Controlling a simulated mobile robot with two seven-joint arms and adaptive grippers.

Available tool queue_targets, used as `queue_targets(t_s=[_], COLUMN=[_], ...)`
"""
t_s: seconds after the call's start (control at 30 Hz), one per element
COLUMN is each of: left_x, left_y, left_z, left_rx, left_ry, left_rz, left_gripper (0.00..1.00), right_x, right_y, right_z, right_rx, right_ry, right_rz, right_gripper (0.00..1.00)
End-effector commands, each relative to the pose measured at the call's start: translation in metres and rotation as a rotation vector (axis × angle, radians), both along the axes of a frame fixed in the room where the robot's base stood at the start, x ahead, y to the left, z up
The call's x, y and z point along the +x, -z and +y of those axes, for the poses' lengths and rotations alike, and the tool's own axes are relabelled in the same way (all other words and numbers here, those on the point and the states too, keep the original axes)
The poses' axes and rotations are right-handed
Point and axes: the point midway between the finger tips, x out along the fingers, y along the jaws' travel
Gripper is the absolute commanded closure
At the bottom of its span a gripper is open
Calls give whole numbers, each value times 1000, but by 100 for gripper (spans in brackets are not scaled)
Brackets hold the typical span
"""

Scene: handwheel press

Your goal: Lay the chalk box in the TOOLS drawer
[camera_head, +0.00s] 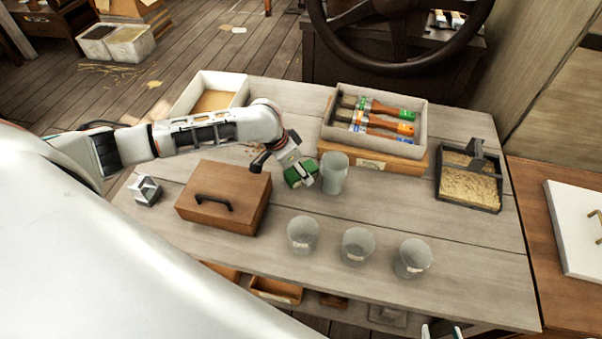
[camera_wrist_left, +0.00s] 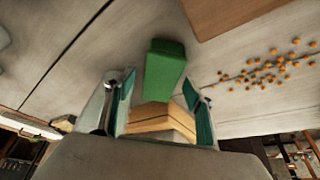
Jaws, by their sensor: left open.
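A green box (camera_head: 299,176), which looks like the chalk box, lies on the workbench beside a clear cup. In the left wrist view the green box (camera_wrist_left: 165,68) shows ahead of and between the fingers of my left gripper (camera_wrist_left: 158,88), which is open. In the head view my left gripper (camera_head: 306,172) is right at the box and partly covers it. My right gripper (camera_head: 441,331) only shows its spread fingertips at the bottom edge. Wooden drawers (camera_head: 276,290) show below the bench's front edge; I read no TOOLS label on them.
A clear cup (camera_head: 333,173) stands close right of the gripper. More cups (camera_head: 357,245) stand in front. A brown handled box (camera_head: 224,196) is at left. A brush tray (camera_head: 428,125) on a labelled wooden base and a sand tray (camera_head: 469,180) are behind and right.

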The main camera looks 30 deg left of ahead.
Motion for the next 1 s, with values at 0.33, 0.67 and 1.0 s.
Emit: queue_targets(t_s=[0.33,0.67,1.0], left_x=[0,0,0], left_y=[1,0,-1], left_z=[0,0,0], left_rx=[0,-1,-1], left_ry=[0,0,0], left_rz=[0,-1,0], left_gripper=[46,93,93], right_x=[0,0,-5], right_y=[-1,-1,12], right_z=[0,0,0], right_rx=[0,-1,-1], right_ry=[0,0,0], right_rz=[-1,-1,16], right_gripper=[60,60,60])
